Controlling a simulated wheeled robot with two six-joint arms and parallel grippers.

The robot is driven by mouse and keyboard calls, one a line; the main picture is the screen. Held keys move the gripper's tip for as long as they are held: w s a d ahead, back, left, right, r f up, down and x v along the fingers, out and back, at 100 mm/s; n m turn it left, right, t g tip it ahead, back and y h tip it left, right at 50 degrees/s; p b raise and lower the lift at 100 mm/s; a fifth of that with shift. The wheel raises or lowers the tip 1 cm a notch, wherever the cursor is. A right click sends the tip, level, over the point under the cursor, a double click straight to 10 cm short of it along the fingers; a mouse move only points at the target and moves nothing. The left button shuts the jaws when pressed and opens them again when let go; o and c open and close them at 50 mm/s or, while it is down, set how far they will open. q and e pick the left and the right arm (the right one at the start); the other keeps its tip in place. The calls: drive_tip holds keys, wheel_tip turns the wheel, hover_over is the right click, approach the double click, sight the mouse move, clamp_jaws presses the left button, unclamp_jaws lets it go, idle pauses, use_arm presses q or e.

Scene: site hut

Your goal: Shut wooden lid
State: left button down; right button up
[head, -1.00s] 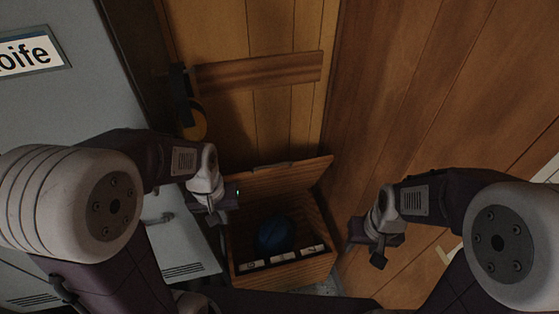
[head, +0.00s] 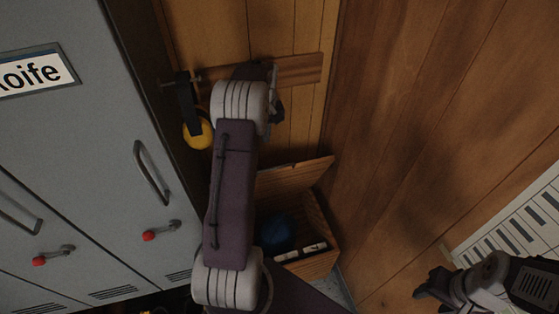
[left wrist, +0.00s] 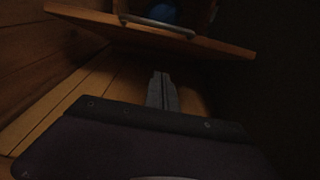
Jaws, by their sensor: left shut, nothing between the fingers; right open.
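A wooden box (head: 318,262) stands low between the lockers and the wood wall. Its wooden lid (head: 300,174) is open, raised at the back. In the left wrist view the lid (left wrist: 210,42) crosses the top of the picture, with a metal bar along it. My left gripper (head: 277,106) is shut and empty, beyond the lid near the back wall. Its closed fingers (left wrist: 162,90) point toward the lid with a visible gap. My left arm covers part of the box and lid. My right gripper (head: 430,291) is open and empty at the lower right, away from the box.
A blue round object (head: 277,232) and white-labelled items (head: 310,249) lie in the box. Grey lockers (head: 90,170) with handles stand at left. A yellow round thing (head: 198,134) hangs by a wooden rail (head: 302,69). A white chart (head: 525,225) is at right.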

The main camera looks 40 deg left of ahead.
use_arm(q)
drive_tip(key=f, duration=0.3)
drive_tip(key=s+d+f, duration=0.1)
drive_tip(key=f, duration=0.3)
drive_tip(key=s+f, duration=0.1)
drive_tip(key=f, duration=0.3)
drive_tip(key=shift+d+p, duration=0.3)
drive_tip(key=shift+f, duration=0.1)
drive_tip(key=shift+w, duration=0.1)
drive_tip(key=shift+f, duration=0.1)
